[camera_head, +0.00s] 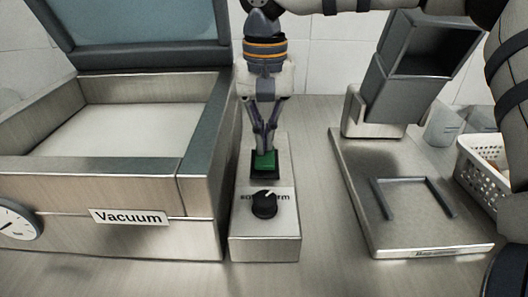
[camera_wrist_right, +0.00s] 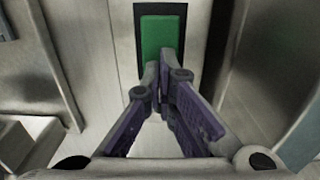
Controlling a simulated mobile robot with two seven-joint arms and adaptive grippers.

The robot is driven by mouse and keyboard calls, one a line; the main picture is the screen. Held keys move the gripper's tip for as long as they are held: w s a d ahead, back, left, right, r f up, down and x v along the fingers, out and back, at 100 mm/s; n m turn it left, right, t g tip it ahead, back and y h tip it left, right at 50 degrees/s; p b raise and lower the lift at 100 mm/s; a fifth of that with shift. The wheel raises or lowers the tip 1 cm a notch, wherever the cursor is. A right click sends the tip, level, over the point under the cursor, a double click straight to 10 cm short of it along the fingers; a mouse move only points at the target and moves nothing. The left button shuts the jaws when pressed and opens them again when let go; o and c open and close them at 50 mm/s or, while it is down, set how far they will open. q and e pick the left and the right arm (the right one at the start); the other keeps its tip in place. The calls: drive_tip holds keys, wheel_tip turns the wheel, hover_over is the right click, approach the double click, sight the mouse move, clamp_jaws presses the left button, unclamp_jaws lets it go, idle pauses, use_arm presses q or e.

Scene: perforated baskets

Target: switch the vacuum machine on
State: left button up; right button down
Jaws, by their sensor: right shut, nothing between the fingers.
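The vacuum machine (camera_head: 130,217) stands at the left in the head view, with its lid raised and a "Vacuum" label on its front. Beside it is a metal control box (camera_head: 264,246) with a green button (camera_head: 264,161) in a black frame and a black knob (camera_head: 264,205). My right gripper (camera_head: 266,147) points down at the green button, shut and empty. In the right wrist view the closed fingertips (camera_wrist_right: 163,70) overlap the lower part of the green button (camera_wrist_right: 158,35). I cannot tell whether they touch it. My left gripper is not in view.
A round dial (camera_head: 15,222) is at the machine's front left. To the right stand a metal base plate (camera_head: 410,232) with a grey chute (camera_head: 400,88), clear containers (camera_head: 443,127) and a white perforated basket (camera_head: 482,170). The counter in front of the control box is clear.

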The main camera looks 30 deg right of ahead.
drive_tip(key=shift+f, duration=0.2)
drive_tip(key=shift+r, duration=0.1)
drive_tip(key=shift+r, duration=3.45)
